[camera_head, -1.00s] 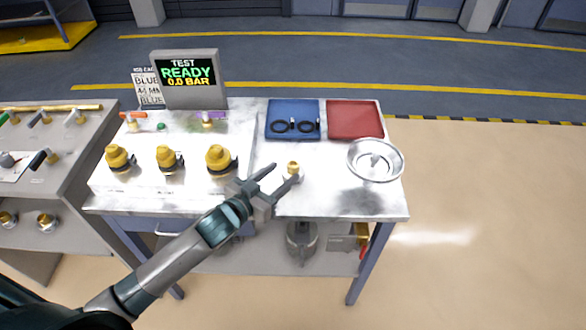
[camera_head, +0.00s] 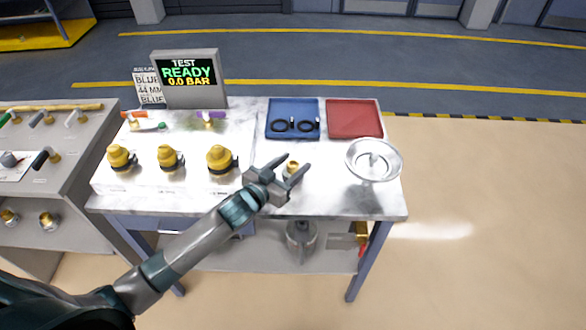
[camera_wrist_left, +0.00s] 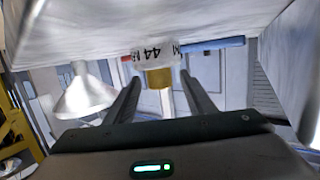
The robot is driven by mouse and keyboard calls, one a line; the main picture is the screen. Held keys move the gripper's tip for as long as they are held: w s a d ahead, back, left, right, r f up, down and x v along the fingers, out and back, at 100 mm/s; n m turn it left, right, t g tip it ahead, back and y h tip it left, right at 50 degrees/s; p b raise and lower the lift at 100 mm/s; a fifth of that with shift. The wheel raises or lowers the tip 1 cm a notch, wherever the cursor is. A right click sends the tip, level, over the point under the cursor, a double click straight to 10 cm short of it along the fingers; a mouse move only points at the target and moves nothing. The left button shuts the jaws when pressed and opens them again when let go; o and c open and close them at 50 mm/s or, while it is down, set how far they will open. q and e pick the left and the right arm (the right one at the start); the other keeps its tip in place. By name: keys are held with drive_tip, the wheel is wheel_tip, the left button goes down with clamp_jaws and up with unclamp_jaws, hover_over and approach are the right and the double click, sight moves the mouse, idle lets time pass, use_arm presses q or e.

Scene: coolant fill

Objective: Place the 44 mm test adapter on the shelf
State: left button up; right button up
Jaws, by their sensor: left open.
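The 44 mm test adapter (camera_head: 292,167), a small brass piece with a pale collar, stands on the bench top right of the yellow-capped fittings. My left gripper (camera_head: 295,164) is open, with its fingertips on either side of the adapter in the head view. In the left wrist view, which is upside down, the adapter's white collar (camera_wrist_left: 152,53) reads "44 M" and its brass end shows between the open fingers. Whether the fingers touch it, I cannot tell. The lower shelf (camera_head: 225,263) under the bench is partly hidden by my left arm. My right gripper is not in view.
A blue tray (camera_head: 293,106) with black rings, a red tray (camera_head: 353,119) and a round metal dish or funnel (camera_head: 388,160) are on the bench. The display (camera_head: 187,80) reads READY, 0.0 BAR.

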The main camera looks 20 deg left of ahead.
sight(294, 163)
use_arm(q)
drive_tip(key=shift+w, duration=0.25)
drive_tip(key=shift+c, duration=0.6)
clamp_jaws()
drive_tip(key=shift+r, duration=0.45)
wheel_tip(294, 163, up, 3)
drive_tip(key=shift+d+r+b, duration=0.15)
drive_tip(key=shift+b, duration=0.6)
drive_tip(key=s+d+r+b, duration=0.2)
drive_tip(key=s+d+r, duration=0.4)
drive_tip(key=d, duration=0.3)
drive_tip(key=shift+s+d+r, duration=0.15)
drive_tip(key=shift+d+r, duration=0.15)
drive_tip(key=shift+r, duration=0.1)
